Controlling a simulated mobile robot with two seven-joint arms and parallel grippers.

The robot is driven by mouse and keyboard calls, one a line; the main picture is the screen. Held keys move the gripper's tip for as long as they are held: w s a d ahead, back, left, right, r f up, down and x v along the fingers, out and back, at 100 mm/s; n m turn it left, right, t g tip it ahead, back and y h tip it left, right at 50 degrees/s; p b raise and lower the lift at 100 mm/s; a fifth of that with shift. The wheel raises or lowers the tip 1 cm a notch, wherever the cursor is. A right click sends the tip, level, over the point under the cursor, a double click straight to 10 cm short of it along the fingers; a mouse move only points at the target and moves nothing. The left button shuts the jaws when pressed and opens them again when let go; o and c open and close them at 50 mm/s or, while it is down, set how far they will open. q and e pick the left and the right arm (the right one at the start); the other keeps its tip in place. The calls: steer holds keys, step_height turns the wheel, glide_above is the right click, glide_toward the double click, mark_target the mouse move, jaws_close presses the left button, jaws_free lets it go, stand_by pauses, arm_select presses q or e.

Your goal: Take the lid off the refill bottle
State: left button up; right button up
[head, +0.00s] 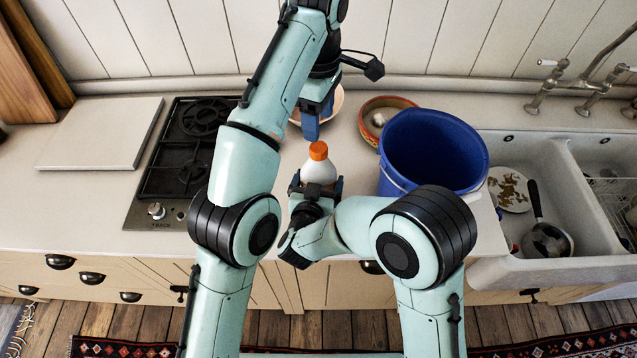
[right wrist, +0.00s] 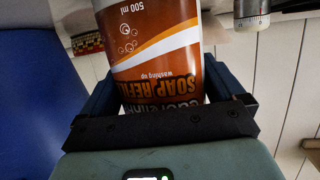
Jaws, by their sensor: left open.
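The refill bottle (head: 319,171) stands upright on the counter, white with its orange lid (head: 318,150) on top. In the right wrist view the bottle (right wrist: 157,55) shows an orange-brown soap refill label, upside down. My right gripper (head: 317,190) is around the bottle's body from the front; in the wrist view its blue fingers press against both sides. My left gripper (head: 312,124) points down just above and behind the orange lid. It is open and empty, and its far finger is mostly hidden.
A blue bucket (head: 432,150) stands close right of the bottle, with a terracotta bowl (head: 385,105) behind it. A pale bowl (head: 337,102) is behind my left gripper. The gas hob (head: 180,150) is left; the sink (head: 570,190) with dishes is right.

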mark_target(319, 147)
steer(key=c, duration=1.5)
arm_select(q)
steer(key=m, duration=1.3)
steer(key=shift+m, duration=0.3)
steer(key=m, duration=0.6)
steer(key=shift+m, duration=0.3)
steer(key=m, duration=0.8)
steer(key=shift+m, duration=0.4)
steer(key=m, duration=1)
steer(key=shift+m, duration=0.3)
steer(key=m, duration=0.9)
steer(key=shift+m, duration=0.4)
steer(key=shift+f, duration=4)
